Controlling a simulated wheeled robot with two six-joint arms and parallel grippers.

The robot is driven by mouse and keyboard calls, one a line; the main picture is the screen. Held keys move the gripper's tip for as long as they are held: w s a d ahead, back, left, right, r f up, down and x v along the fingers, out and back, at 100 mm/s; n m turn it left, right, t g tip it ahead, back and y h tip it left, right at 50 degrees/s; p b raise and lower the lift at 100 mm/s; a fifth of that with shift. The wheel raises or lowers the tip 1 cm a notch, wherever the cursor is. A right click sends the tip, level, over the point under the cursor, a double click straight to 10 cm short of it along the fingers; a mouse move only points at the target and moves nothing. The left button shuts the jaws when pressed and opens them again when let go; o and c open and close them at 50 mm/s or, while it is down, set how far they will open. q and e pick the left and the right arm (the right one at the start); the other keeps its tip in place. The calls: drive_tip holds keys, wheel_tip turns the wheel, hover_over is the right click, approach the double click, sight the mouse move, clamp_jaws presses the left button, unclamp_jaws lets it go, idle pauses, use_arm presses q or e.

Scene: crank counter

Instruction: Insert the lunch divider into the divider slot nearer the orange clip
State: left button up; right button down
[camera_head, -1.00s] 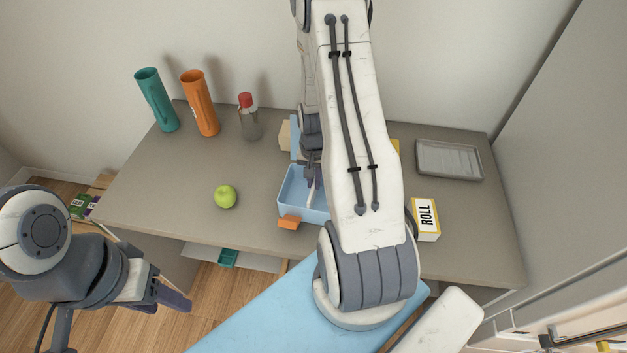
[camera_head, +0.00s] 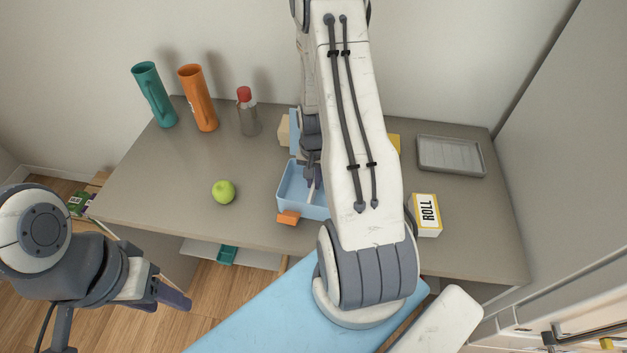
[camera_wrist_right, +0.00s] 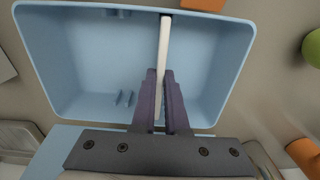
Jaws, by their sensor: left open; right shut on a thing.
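The light blue lunch box (camera_head: 289,200) stands on the counter, partly hidden behind my right arm. Its orange clip (camera_head: 288,217) is on the near wall and also shows at the top edge of the right wrist view (camera_wrist_right: 203,4). My right gripper (camera_wrist_right: 163,85) is shut on the white lunch divider (camera_wrist_right: 165,45), over the box interior. The divider lines up with the slot nearer the clip; I cannot tell how deep it sits. The other slot's ribs (camera_wrist_right: 124,98) are empty, to the left. My left gripper (camera_head: 170,302) is open and empty, in front of the counter.
A green apple (camera_head: 223,192) lies left of the box. A bottle with a red cap (camera_head: 248,113), an orange tumbler (camera_head: 198,100) and a teal one (camera_head: 153,97) stand behind.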

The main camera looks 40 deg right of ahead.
drive_tip(key=c, duration=0.9)
unclamp_jaws()
drive_tip(key=shift+o, duration=0.2)
